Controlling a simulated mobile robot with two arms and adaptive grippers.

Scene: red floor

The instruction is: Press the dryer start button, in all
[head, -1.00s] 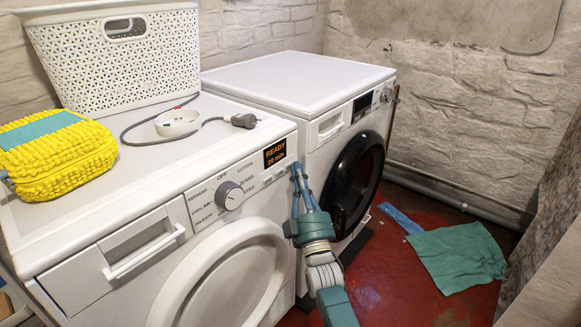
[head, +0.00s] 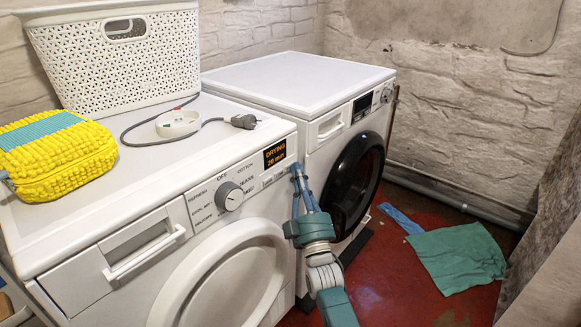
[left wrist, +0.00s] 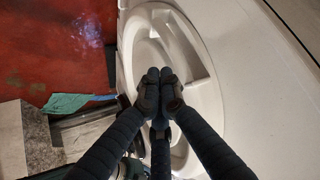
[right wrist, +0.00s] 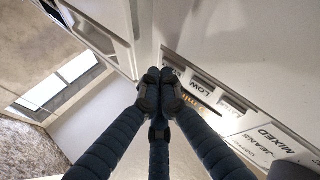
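The white dryer (head: 70,225) stands at the left front, with a round dial (head: 229,196) and a row of buttons on its panel. Its display (head: 275,154) reads "DRYING" and about "20 min". My right gripper (head: 298,168) is at the right end of the panel, its fingertips at or very near the button row below the display; they hide what lies behind them. In the right wrist view its fingers (right wrist: 160,78) are together, with nothing between them. My left gripper (left wrist: 160,75) is shut and empty in front of the round white door (left wrist: 205,110); it is out of the head view.
A second white machine with a dark door (head: 355,185) stands to the right. On the dryer lie a white basket (head: 115,65), a yellow bag (head: 60,160) and a corded plug (head: 243,121). A green cloth (head: 458,257) lies on the red floor.

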